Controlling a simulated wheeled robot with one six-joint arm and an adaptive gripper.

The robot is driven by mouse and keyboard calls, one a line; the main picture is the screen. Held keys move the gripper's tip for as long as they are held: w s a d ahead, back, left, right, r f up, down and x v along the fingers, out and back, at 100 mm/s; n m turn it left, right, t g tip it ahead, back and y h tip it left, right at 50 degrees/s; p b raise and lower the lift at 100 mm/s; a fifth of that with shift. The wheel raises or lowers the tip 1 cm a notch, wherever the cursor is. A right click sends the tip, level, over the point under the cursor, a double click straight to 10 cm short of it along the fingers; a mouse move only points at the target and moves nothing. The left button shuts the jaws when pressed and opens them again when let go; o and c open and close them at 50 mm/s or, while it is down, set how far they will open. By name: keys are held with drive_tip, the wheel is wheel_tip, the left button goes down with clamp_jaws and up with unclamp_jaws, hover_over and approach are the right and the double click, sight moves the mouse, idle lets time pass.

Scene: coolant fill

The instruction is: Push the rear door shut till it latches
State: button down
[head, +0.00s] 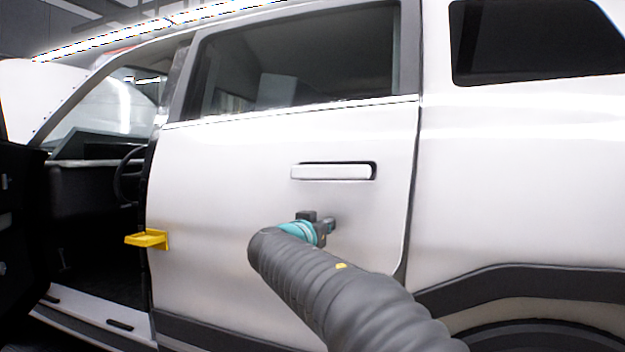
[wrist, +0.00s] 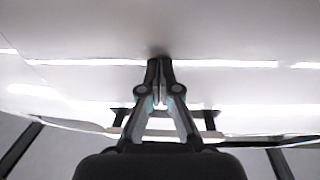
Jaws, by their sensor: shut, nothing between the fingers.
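The white rear door (head: 215,205) fills the middle of the head view, with its handle (head: 335,172) near its rear edge. The door looks nearly in line with the white body panel behind it; I cannot tell whether it is latched. My gripper (head: 328,226) is at the door's outer face, below the handle. In the wrist view my gripper (wrist: 160,68) is shut and empty, its fingertips at the white door surface (wrist: 220,45). Whether the tips touch it I cannot tell exactly.
A yellow bracket (head: 148,239) sticks out at the door's front edge. The front doorway at the left is open, showing a steering wheel (head: 128,175) and the sill (head: 95,316). The rear body panel (head: 510,180) and wheel arch are at the right.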

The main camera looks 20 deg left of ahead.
drive_tip(key=shift+w+d+y+b, duration=0.15)
drive_tip(key=shift+w+y+b, duration=0.2)
drive_tip(key=shift+w, duration=0.55)
drive_tip(key=shift+w, duration=0.1)
drive_tip(key=shift+w+d+n, duration=0.1)
drive_tip(key=shift+w+n, duration=0.2)
drive_tip(key=shift+s+f+b, duration=0.15)
drive_tip(key=shift+s+b, duration=0.2)
drive_tip(key=shift+b, duration=0.2)
drive_tip(key=s+a+b, duration=0.1)
drive_tip(key=s, duration=0.8)
drive_tip(key=shift+s+a, duration=0.15)
drive_tip(key=shift+a, duration=0.1)
